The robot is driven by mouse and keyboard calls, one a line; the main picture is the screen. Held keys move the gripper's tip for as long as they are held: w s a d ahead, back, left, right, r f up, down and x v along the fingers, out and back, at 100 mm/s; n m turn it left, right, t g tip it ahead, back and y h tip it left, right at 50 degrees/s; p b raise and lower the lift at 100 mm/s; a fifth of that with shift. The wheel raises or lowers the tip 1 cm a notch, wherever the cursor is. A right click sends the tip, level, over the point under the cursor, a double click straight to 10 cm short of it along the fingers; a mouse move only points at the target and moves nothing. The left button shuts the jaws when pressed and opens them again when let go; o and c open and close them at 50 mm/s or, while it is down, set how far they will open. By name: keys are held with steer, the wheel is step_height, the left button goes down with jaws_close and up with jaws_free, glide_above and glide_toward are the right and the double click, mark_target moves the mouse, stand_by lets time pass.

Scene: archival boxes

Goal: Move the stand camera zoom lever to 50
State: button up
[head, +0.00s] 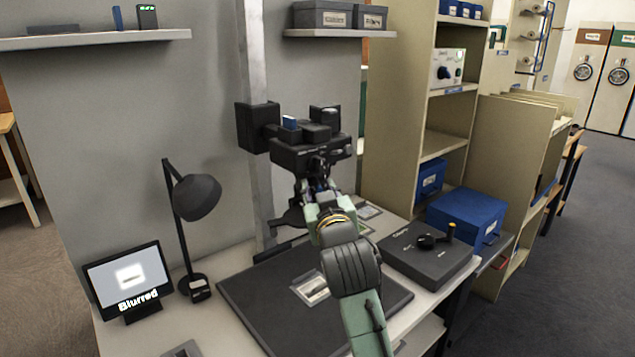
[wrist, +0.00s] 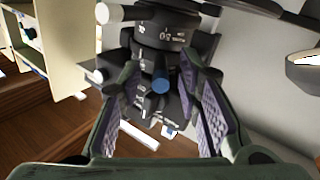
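The stand camera (head: 300,155) is a black unit mounted on a grey column above the desk. In the wrist view its lens barrel (wrist: 165,22) shows white scale marks, one of which seems to read 50. A short dark lever with a blue round tip (wrist: 160,82) sticks out below the barrel. My gripper (wrist: 168,115) is open, with purple-padded fingers on either side of the lever and visible gaps to the blue tip. In the head view my gripper (head: 318,192) is just under the camera, and the lever is hidden there.
A monitor (head: 130,280) reads "Blurred". A desk lamp (head: 196,195) stands left of the column. A dark base board (head: 255,300) with a small card lies below my arm. A control box (head: 425,255) with a knob and a blue box (head: 465,215) are at right.

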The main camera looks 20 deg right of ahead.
steer(key=shift+w+d, duration=0.15)
steer(key=shift+w, duration=1.05)
steer(key=shift+c, duration=0.5)
jaws_close()
